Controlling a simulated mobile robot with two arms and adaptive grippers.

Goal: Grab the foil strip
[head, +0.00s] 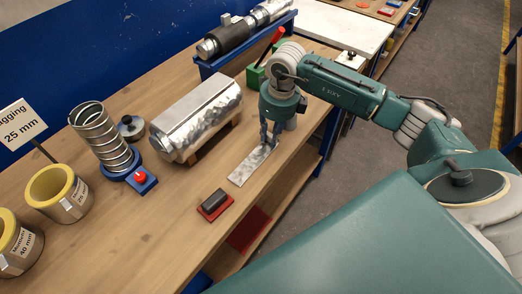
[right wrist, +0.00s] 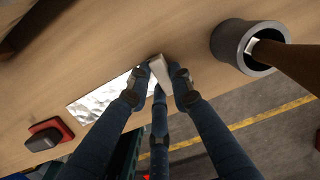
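The foil strip (head: 252,165) is a flat, shiny silver piece lying on the wooden bench near its front edge. My right gripper (head: 269,138) reaches down to the strip's far end. In the right wrist view, its fingers (right wrist: 162,76) are close together on both sides of a pale upright piece at the end of the foil strip (right wrist: 104,98), seemingly touching it. The rest of the strip lies flat to the left there. My left gripper is not in view.
A foil-wrapped duct section (head: 198,115) lies behind the strip. A dark block on a red base (head: 215,204) is nearer. A metal spiral (head: 100,138) and yellow-lined rings (head: 58,190) stand at left.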

